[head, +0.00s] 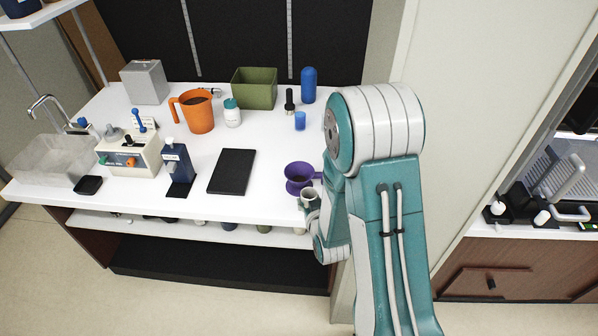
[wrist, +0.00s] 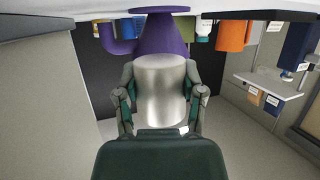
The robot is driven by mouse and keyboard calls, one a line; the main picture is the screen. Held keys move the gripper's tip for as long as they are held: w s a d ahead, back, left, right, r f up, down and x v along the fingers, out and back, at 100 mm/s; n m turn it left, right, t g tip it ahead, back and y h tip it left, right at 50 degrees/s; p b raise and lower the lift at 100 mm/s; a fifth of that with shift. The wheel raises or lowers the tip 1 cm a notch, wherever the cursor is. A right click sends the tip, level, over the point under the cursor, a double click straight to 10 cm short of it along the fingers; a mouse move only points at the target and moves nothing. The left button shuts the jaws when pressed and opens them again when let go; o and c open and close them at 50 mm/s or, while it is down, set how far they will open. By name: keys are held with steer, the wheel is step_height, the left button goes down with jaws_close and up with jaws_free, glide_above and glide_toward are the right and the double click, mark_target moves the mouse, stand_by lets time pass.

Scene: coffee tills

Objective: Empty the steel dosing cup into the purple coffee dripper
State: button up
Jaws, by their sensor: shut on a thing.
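The purple coffee dripper (head: 299,174) stands on the white counter near its right front edge, left of my arm. My gripper (wrist: 160,80) is shut on the steel dosing cup (wrist: 160,92), with one finger on each side of it. In the head view the cup (head: 310,194) is at the front right of the dripper, close to it, and my arm hides most of the gripper. In the upside-down wrist view the dripper (wrist: 160,36) is right beyond the cup, which overlaps it. I cannot tell whether they touch, how far the cup is tilted, or what is in it.
A black flat pad (head: 232,171) lies left of the dripper. Behind are a blue cup (head: 300,121), a green bin (head: 254,89), an orange jug (head: 197,112) and a blue bottle (head: 309,86). A dark blue bottle (head: 179,163) stands further left. A wall is right of my arm.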

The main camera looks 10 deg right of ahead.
mark_target(310, 190)
steer(key=shift+r, duration=2.35)
steer(key=shift+s, duration=0.1)
